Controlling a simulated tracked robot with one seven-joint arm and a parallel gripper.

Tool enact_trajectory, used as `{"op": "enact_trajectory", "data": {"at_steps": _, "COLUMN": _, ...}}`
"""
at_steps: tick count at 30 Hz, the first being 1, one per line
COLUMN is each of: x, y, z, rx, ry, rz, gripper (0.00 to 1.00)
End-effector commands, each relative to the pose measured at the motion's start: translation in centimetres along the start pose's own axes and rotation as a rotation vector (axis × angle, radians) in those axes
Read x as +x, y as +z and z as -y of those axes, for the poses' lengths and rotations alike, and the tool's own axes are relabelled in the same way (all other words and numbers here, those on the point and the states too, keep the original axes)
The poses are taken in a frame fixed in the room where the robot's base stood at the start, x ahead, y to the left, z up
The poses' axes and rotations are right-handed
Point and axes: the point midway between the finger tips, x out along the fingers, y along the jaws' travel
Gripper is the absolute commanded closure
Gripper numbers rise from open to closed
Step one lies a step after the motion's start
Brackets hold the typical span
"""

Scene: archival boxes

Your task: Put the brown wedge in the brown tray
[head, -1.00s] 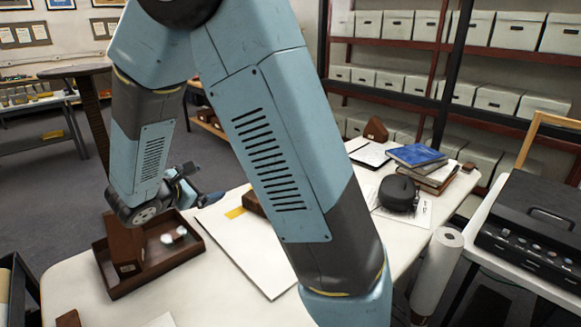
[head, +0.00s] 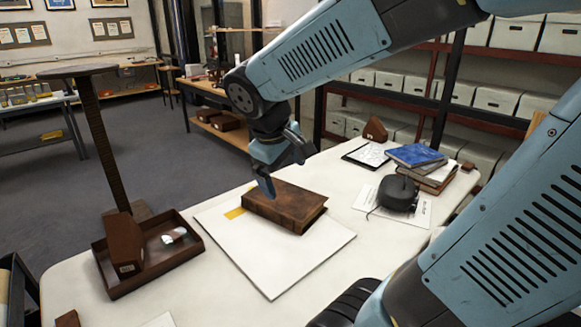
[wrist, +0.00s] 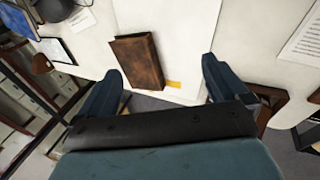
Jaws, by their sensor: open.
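A brown wedge-shaped block (head: 375,130) stands at the far end of the table, behind a clipboard; a brown shape beside the clipboard in the wrist view (wrist: 41,64) looks like it. The brown tray (head: 188,252) lies on the table at the left. It holds an upright brown block with a small label (head: 125,243) and a small white item (head: 174,236). My gripper (head: 285,171) is open and empty above the brown book, clear of wedge and tray. The wrist view shows its fingers spread (wrist: 163,67).
The brown leather book (head: 285,206) lies on a large white sheet (head: 275,265) mid-table. A dark rounded object (head: 397,193), a book stack with a blue top (head: 415,155) and the clipboard (head: 368,154) sit at the right. A brown piece (head: 68,318) is at the front left.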

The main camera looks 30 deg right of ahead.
Motion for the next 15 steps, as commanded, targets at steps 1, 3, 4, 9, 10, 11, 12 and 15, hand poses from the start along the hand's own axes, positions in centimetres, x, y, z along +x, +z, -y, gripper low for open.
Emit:
{"op": "enact_trajectory", "data": {"at_steps": 1, "x": -0.7, "y": 0.9, "z": 0.0, "rx": 0.06, "ry": -0.026, "rz": -0.033, "gripper": 0.0}}
{"op": "enact_trajectory", "data": {"at_steps": 3, "x": -1.6, "y": 1.8, "z": 0.3, "rx": 0.14, "ry": -0.068, "rz": -0.079, "gripper": 0.0}}
{"op": "enact_trajectory", "data": {"at_steps": 4, "x": -1.9, "y": 2.1, "z": 0.5, "rx": 0.174, "ry": -0.085, "rz": -0.1, "gripper": 0.0}}
{"op": "enact_trajectory", "data": {"at_steps": 9, "x": -4.0, "y": 3.8, "z": 1.3, "rx": 0.347, "ry": -0.17, "rz": -0.213, "gripper": 0.0}}
{"op": "enact_trajectory", "data": {"at_steps": 10, "x": -4.3, "y": 4.0, "z": 1.4, "rx": 0.372, "ry": -0.182, "rz": -0.23, "gripper": 0.0}}
{"op": "enact_trajectory", "data": {"at_steps": 11, "x": -4.6, "y": 4.1, "z": 1.6, "rx": 0.395, "ry": -0.193, "rz": -0.246, "gripper": 0.0}}
{"op": "enact_trajectory", "data": {"at_steps": 12, "x": -5.0, "y": 4.3, "z": 1.7, "rx": 0.421, "ry": -0.206, "rz": -0.265, "gripper": 0.0}}
{"op": "enact_trajectory", "data": {"at_steps": 15, "x": -5.7, "y": 4.6, "z": 2.1, "rx": 0.469, "ry": -0.228, "rz": -0.301, "gripper": 0.0}}
